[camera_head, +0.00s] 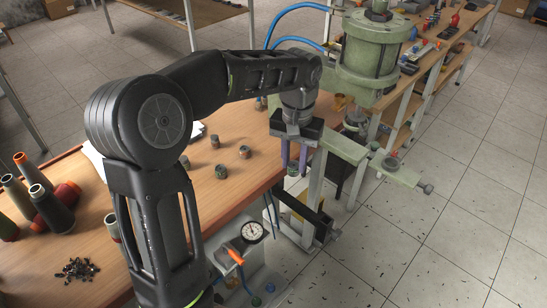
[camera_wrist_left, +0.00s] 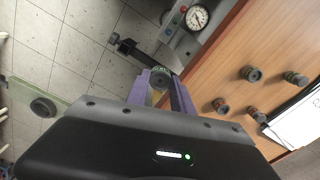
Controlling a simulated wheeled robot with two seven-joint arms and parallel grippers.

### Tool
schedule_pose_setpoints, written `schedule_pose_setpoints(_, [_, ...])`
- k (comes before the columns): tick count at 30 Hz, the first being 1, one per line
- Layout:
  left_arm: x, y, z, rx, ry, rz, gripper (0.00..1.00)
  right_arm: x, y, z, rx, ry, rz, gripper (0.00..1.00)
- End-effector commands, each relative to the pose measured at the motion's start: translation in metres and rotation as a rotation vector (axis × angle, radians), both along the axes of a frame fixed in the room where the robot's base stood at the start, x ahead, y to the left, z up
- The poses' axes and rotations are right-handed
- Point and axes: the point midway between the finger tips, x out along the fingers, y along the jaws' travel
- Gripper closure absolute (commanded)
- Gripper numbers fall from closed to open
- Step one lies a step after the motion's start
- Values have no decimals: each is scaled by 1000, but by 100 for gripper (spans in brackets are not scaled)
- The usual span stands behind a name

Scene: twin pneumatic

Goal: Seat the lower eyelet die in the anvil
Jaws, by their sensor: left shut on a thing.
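My left gripper (camera_head: 294,170) has purple fingers pointing down beside the green press (camera_head: 375,52). It is shut on a small greenish-grey cylindrical die (camera_head: 293,171). In the left wrist view the die (camera_wrist_left: 160,79) sits between the tips of the left gripper (camera_wrist_left: 161,85). The die is held in the air near the table's right edge, over the press's lower frame (camera_head: 314,195). I cannot tell the anvil apart from the rest of the press frame, and my arm covers part of it. My right gripper is not in view.
Several similar dies (camera_head: 244,152) stand on the wooden table (camera_head: 262,178). Thread cones (camera_head: 52,208) and a pile of small dark parts (camera_head: 77,269) are at the left. A gauge (camera_head: 252,231) stands at the front. A green bar (camera_head: 395,170) juts right over open floor.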

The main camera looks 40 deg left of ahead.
Motion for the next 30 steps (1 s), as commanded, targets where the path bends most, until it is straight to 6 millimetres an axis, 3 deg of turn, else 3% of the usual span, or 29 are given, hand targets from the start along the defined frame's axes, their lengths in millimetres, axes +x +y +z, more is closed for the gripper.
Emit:
schedule_pose_setpoints(6, [31,-52,-36,-1,3,-111,100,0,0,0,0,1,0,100])
schedule_pose_setpoints(13, [42,-101,-67,0,0,-211,100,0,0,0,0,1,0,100])
schedule_pose_setpoints(30, [42,-106,-70,-1,-1,-222,100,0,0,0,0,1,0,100])
